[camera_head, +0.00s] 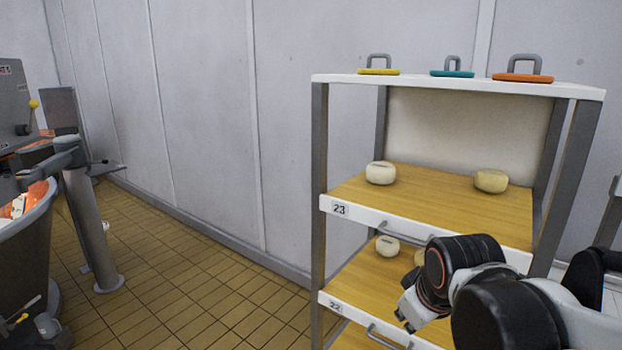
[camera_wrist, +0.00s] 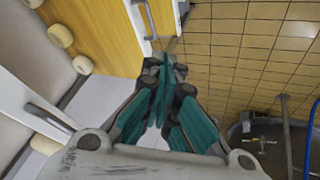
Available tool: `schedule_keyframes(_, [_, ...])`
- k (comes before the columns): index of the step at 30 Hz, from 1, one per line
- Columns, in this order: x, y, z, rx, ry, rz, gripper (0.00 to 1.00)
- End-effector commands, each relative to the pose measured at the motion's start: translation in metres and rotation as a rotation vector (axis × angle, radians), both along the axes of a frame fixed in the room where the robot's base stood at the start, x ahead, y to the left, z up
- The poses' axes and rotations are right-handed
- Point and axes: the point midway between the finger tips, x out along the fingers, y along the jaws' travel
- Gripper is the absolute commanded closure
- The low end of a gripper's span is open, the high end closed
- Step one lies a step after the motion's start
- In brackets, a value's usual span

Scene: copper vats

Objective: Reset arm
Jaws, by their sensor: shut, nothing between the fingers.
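My arm reaches in from the lower right of the head view, in front of the shelf rack (camera_head: 319,190). My gripper (camera_wrist: 167,65) is shut and empty in the wrist view, its teal-lined fingers meeting at the tips. In the head view the hand end is partly hidden by my own arm, close in front of the lower shelf, labelled 22. The wrist view shows wooden shelf boards (camera_wrist: 100,25) to the left of the fingers and tiled floor beyond them.
Pale cheese wheels (camera_head: 381,173) sit on the shelves. Yellow (camera_head: 379,71), teal (camera_head: 452,73) and orange (camera_head: 523,77) handled lids lie on top. Shelf handles (camera_head: 380,338) stick out. A vat (camera_head: 25,240) and a grey post (camera_head: 90,230) stand left. Tiled floor between is clear.

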Motion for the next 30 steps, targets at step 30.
schedule_keyframes(30, [-0.109, -0.018, -0.007, 0.298, -0.098, -0.453, 1.00])
